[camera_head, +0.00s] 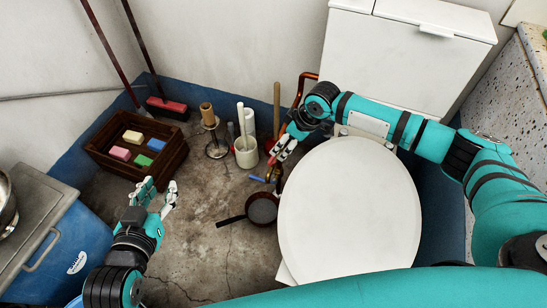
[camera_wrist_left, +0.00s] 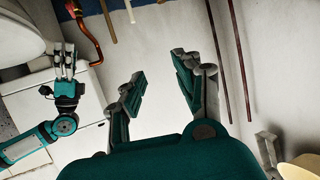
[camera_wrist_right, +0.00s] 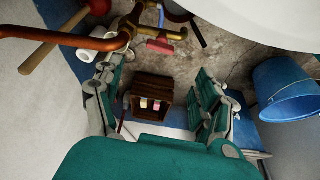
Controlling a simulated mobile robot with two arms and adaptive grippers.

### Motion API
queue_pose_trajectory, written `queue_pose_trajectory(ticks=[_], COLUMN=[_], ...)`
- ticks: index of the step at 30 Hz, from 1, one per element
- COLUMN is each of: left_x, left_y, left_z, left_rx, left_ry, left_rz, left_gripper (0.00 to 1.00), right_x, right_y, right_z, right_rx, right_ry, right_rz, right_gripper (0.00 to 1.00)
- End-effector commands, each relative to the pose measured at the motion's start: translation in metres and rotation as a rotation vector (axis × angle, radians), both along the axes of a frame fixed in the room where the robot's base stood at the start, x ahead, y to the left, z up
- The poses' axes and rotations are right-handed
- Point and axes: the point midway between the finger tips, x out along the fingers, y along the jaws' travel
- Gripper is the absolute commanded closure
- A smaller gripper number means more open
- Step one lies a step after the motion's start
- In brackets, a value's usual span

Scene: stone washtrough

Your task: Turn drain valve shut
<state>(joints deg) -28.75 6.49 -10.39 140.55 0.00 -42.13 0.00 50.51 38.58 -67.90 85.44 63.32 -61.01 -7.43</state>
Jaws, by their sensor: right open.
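A brass valve (camera_wrist_right: 172,34) with a red handle (camera_wrist_right: 160,46) sits on the copper pipe (camera_wrist_right: 122,38) in the right wrist view. It lies beyond my right fingertips, with a visible gap. In the head view, my right arm partly hides the valve area beside the toilet. My right gripper (camera_head: 283,148) is open and empty near the copper pipe (camera_head: 303,84); its spread fingers also show in the right wrist view (camera_wrist_right: 157,72). My left gripper (camera_head: 158,192) is open and empty above the floor at left; its parted fingers show in the left wrist view (camera_wrist_left: 158,78).
A toilet with a closed white lid (camera_head: 348,205) stands at right. A wooden crate (camera_head: 128,172) with coloured blocks, a paper-roll stand (camera_head: 211,130), a brush holder (camera_head: 246,152) and a dark pan (camera_head: 261,208) stand on the floor. A blue box (camera_head: 60,245) is at left.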

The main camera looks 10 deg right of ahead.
Motion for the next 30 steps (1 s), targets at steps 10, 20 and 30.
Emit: queue_pose_trajectory(ticks=[10, 20, 30], left_x=[0.02, 0.005, -0.017], left_y=[-0.016, -0.022, -0.021], left_z=[0.069, 0.137, 0.171], left_rx=[-0.103, -0.207, -0.268], left_ry=[-0.409, -0.8, -1.014], left_rz=[-0.026, -0.048, -0.057], left_gripper=[0.66, 0.66, 0.66], right_x=[0.012, 0.022, 0.027], right_y=[0.014, 0.026, 0.031], right_z=[-0.046, -0.082, -0.099], right_rx=[0.001, 0.001, 0.0], right_ry=[0.001, 0.0, -0.001], right_rz=[-0.001, 0.0, 0.0], right_gripper=[0.27, 0.27, 0.27])
